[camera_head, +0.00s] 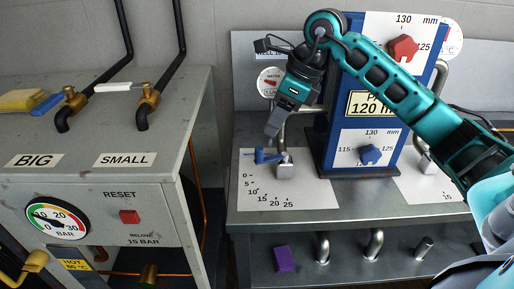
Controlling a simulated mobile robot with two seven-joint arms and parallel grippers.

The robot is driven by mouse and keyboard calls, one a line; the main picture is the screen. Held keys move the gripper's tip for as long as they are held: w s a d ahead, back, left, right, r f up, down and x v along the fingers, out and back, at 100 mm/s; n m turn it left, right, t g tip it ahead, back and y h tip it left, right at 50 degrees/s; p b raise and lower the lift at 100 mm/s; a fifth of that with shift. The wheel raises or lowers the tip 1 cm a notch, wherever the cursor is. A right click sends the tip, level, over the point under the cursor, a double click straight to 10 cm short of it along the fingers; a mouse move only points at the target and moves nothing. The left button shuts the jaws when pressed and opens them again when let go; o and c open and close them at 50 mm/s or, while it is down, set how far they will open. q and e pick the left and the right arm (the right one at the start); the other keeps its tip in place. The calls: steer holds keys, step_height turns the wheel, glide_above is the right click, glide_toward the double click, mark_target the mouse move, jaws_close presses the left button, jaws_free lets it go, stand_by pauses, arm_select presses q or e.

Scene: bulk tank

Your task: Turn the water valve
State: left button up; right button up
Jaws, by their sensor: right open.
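The water valve has a blue handle (268,156) on a metal pipe, beside a white dial plate (300,193) marked 0 to 25. The handle points left, close to the 0 side. My right gripper (273,130) hangs above the handle with its fingers pointing down. It is open and appears apart from the handle. A round gauge (267,82) labelled water sits on the back panel, partly covered by my gripper. My left gripper is out of view.
A blue panel (327,150) with a red knob (403,48) and a blue knob (370,154) stands just right of the valve. A grey cabinet (110,130) with brass valves is at left. A purple handle (284,259) and pipe ends are below.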

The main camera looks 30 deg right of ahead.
mark_target(259, 148)
steer(key=x, duration=0.9)
steer(key=shift+w+a+f, duration=0.15)
steer(key=shift+f, duration=0.15)
steer(key=shift+c, duration=0.2)
jaws_close()
